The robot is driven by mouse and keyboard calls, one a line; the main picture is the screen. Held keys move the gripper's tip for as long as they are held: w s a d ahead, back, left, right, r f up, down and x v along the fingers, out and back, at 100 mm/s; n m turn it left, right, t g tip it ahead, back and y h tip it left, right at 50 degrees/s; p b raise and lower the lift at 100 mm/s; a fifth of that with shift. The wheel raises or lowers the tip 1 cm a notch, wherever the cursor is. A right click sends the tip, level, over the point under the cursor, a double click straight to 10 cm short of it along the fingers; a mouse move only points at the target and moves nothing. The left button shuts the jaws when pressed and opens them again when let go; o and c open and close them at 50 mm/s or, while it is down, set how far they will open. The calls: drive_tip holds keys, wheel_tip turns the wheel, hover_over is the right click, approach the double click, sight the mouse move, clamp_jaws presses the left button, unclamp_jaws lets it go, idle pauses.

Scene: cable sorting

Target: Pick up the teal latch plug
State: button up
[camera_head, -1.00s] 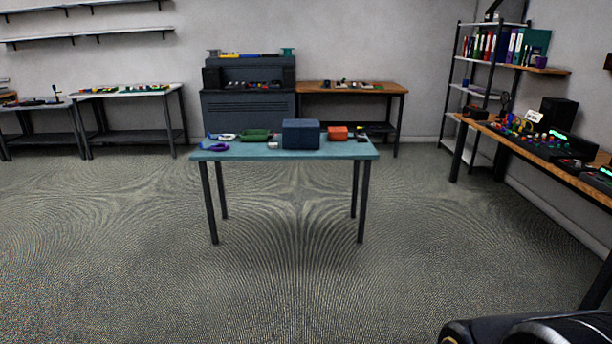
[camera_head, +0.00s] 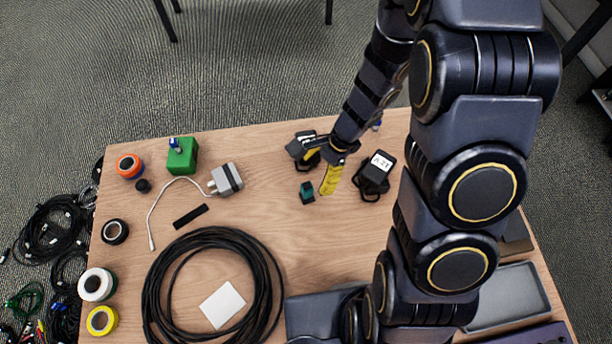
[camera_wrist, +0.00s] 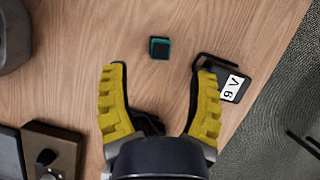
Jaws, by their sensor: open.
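The teal latch plug (camera_head: 307,192) is a small dark block with teal sides, lying on the wooden table. In the wrist view the plug (camera_wrist: 160,48) lies beyond the fingertips, roughly centred between them. My gripper (camera_head: 320,169) has yellow-padded fingers, spread wide and empty, beside the plug in the head view. The wrist view shows the open gripper (camera_wrist: 159,70) with bare wood between its tips. The plug is not touched by either finger. The gripper's height above the table is hard to tell.
A black adapter labelled 9 V (camera_wrist: 236,82) is close to the right finger in the wrist view. A grey adapter (camera_head: 226,179), green block (camera_head: 182,156) and coiled black cable (camera_head: 272,262) lie left. Wood around the plug is clear.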

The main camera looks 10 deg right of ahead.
sight(309, 186)
drive_tip(key=shift+x, duration=4.05)
drive_tip(key=shift+w, duration=0.1)
clamp_jaws()
